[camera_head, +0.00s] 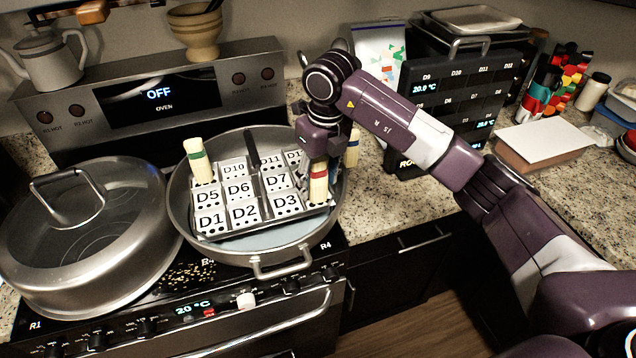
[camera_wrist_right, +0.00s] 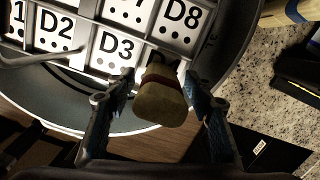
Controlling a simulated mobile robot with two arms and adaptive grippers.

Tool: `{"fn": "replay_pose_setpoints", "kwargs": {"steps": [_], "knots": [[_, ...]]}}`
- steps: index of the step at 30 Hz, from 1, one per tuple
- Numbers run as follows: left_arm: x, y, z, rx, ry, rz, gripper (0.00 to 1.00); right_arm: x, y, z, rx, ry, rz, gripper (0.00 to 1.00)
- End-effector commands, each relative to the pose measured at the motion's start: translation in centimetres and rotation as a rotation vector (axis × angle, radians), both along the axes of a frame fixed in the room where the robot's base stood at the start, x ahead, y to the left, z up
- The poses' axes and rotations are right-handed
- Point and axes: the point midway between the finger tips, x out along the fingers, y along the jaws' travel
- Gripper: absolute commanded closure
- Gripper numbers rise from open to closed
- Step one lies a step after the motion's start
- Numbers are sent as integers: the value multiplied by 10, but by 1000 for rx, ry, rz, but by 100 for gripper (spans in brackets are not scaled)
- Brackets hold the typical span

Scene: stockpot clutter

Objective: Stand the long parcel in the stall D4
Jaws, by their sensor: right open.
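The long parcel (camera_head: 318,188), pale with a red band, stands roughly upright at the front right corner of the stall tray (camera_head: 262,222), right of D3. In the right wrist view the parcel (camera_wrist_right: 160,104) covers most of a label right of D3 and in front of D8, where stall D4 (camera_wrist_right: 157,58) lies. Its lower end is hidden, so I cannot tell how deep it sits. My right gripper (camera_head: 316,160) is open, with one finger on each side of the parcel; gaps show in the wrist view. My left gripper is not in view.
The tray sits in a wide pan (camera_head: 180,205) on the stove. A green-banded parcel (camera_head: 200,162) stands at the tray's back left. Another pale parcel (camera_head: 352,150) is beyond the pan's right side. A lidded pot (camera_head: 85,240) stands left; a dark display panel (camera_head: 450,100) stands right.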

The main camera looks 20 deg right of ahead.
Motion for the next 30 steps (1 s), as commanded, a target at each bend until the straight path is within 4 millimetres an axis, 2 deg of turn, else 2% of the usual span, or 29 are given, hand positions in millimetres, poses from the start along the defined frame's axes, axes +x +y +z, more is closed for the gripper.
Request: {"fn": "replay_pose_setpoints", "kwargs": {"steps": [1, 9, 15, 21, 30], "knots": [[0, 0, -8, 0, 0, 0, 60, 1, -1, 6, -1, -8, 1, 51], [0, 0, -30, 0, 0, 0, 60, -7, -3, 64, 0, -8, 0, 51], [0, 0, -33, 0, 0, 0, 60, -10, -5, 96, -3, -4, -1, 51], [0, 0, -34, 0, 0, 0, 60, -12, -5, 108, -1, -2, -1, 51], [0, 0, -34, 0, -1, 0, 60, -13, -5, 109, -1, 0, -1, 51]]}}
